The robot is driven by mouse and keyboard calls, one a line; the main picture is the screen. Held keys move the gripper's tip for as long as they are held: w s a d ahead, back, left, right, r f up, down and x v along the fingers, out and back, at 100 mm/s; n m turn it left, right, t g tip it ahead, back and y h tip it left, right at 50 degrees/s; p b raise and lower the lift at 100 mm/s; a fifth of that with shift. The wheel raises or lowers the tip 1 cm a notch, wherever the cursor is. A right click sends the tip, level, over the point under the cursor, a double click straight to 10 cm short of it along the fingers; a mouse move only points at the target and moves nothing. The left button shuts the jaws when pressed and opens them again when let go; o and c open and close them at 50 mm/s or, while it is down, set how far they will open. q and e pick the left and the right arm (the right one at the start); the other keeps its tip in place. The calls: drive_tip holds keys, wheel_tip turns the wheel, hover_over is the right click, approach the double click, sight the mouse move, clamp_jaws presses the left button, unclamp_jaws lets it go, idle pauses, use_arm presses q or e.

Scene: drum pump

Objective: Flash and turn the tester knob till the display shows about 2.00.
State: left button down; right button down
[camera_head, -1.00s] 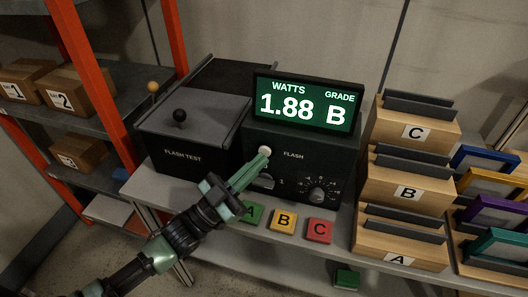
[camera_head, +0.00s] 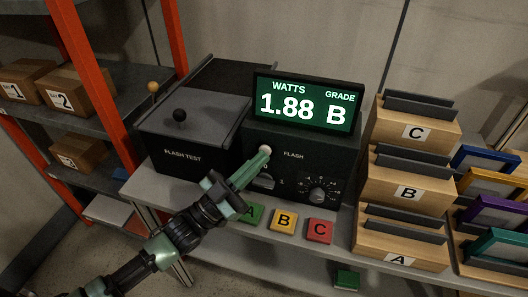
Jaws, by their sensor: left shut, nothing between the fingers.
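The black tester (camera_head: 340,161) stands on the bench. Its green display (camera_head: 304,106) reads WATTS 1.88 and GRADE B. A round white button (camera_head: 265,150) sits left of the FLASH label. Below are a knob (camera_head: 264,181) at the left, partly hidden by my gripper, and a dial knob (camera_head: 317,194) with a scale at the right. My left gripper (camera_head: 266,153) is shut and empty, its tips at the white button. I cannot tell whether they touch it. My right gripper is not in view.
Green, yellow (camera_head: 283,220) and red (camera_head: 319,231) lettered blocks lie in front. Wooden trays C, B (camera_head: 407,194) and A stand at the right. An orange-framed shelf (camera_head: 82,62) is at the left.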

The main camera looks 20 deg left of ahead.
use_arm(q)
drive_tip(key=shift+w, duration=0.15)
idle(0.3)
drive_tip(key=shift+s+p, duration=0.4)
drive_tip(key=shift+s, duration=0.5)
drive_tip(key=shift+s, duration=0.1)
drive_tip(key=shift+s+a+p, duration=0.1)
drive_tip(key=shift+s+p, duration=0.9)
drive_tip(key=shift+s, duration=1.4)
